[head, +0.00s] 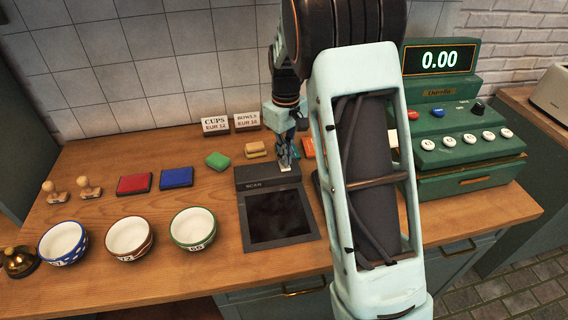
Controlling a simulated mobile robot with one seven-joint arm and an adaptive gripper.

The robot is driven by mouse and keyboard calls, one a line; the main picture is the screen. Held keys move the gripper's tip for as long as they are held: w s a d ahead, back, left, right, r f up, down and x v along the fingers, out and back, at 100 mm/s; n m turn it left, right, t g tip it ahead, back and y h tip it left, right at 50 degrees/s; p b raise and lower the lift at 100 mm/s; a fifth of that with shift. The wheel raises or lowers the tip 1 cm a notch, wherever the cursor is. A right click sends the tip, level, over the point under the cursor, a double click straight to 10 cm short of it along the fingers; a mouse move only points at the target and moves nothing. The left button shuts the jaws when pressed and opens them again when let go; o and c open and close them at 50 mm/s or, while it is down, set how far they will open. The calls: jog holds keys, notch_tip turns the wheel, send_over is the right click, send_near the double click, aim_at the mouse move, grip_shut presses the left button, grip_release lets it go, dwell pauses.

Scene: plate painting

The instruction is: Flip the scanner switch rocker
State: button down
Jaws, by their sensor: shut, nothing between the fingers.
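The scanner (279,217) is a dark box labelled SCAN with a flat black glass panel, on the wooden counter right of the bowls. A small pale piece, which looks like the switch rocker (285,168), shows on top of its raised back part. My gripper (287,160) points down over that back part, with its fingers shut and empty. The fingertips are at or just above the rocker; I cannot tell whether they touch. The fingers partly hide the rocker, and its tilt is too small to make out.
My arm covers the area right of the scanner. A green cash register (465,150) stands at the right. Three bowls (128,238), a bell (20,261), red (134,184) and blue (176,178) pads and stamps (89,187) are left. Price cards (215,126) stand behind. The front counter strip is clear.

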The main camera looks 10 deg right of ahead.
jog(key=shift+f+b, duration=0.6)
jog(key=shift+f, duration=0.45)
dwell(0.4)
jog(key=shift+r+p, duration=2.45)
jog(key=shift+r, duration=1.1)
